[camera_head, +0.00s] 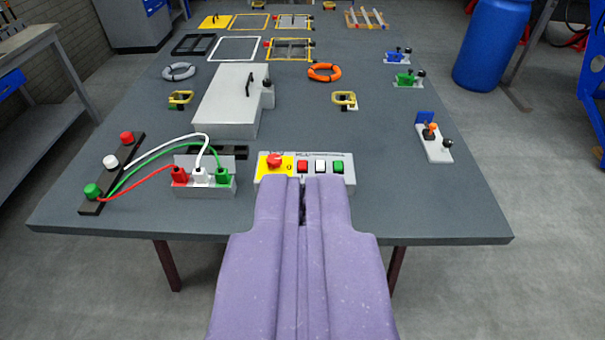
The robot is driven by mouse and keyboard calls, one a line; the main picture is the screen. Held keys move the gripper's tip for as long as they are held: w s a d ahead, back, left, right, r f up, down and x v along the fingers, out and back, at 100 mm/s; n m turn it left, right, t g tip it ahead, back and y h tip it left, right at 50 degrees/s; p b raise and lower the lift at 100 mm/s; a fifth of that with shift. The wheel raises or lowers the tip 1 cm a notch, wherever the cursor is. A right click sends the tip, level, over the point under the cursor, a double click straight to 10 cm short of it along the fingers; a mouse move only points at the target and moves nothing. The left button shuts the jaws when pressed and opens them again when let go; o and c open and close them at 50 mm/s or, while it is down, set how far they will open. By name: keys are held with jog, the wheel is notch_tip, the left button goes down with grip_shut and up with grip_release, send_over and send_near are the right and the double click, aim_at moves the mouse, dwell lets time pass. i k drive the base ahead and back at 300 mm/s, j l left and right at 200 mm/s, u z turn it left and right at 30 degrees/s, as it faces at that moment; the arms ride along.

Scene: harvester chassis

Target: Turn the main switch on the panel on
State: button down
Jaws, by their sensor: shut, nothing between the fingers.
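The panel (263,183) is a low grey box near the front edge of the table. At its left is a yellow plate with a round red knob (275,160), which looks like the main switch; its setting is too small to tell. To the right of it sit a red button (302,167), a white button (320,167) and a green button (338,167). My gripper (303,182) is purple, shut and empty. Its fingertips overlap the front face of the panel in view, below the red button and right of the knob. I cannot tell whether they touch the panel.
Left of the panel stands a socket box (205,188) with red, white and green plugs; their cables lead to a dark strip (112,172). A grey box with a black handle (228,100) stands behind. A lever unit (434,143) is at right. The front right tabletop is clear.

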aim_at(274, 161)
jog(key=l+u, duration=0.3)
jog(key=l, duration=0.5)
jog(key=l+u, duration=0.35)
jog(key=l, duration=0.5)
jog(key=k+l+u, duration=0.1)
jog(key=l+u, duration=0.2)
jog(key=l, duration=0.55)
jog(key=i+j, duration=0.2)
jog(key=i, duration=0.35)
jog(key=i+j, duration=0.15)
jog(key=i, duration=0.4)
jog(key=i+j+u, duration=0.1)
jog(key=i, duration=0.45)
jog(key=i+j, duration=0.25)
jog(key=i, duration=0.3)
